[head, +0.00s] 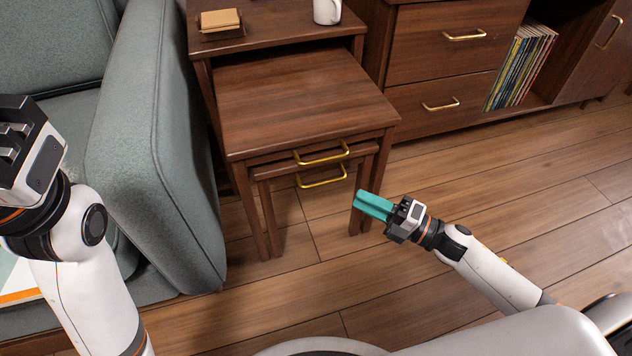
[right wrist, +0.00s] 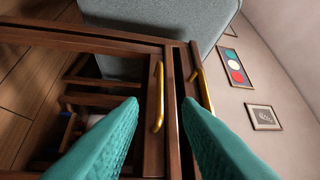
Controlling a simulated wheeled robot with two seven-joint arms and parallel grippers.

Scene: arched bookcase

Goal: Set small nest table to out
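The small nest table (head: 269,212) is dark wood and sits tucked under the medium nest table (head: 300,95). Its brass handle (head: 323,182) is the lower of two; the medium table's handle (head: 322,160) is just above it. My right gripper (head: 359,198) has teal fingers and is right of and below the lower handle, near the small table's right front leg. In the right wrist view the fingers are apart and empty, and the small table's handle (right wrist: 158,97) appears between them, ahead of the tips. My left gripper (head: 28,150) is at the left edge; its fingertips are hidden.
A grey-green sofa (head: 160,150) stands close on the left of the tables. A large nest table (head: 265,28) behind bears a mug (head: 327,11) and a tan block (head: 220,19). A drawer cabinet (head: 440,70) stands at the back right. The wooden floor in front is clear.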

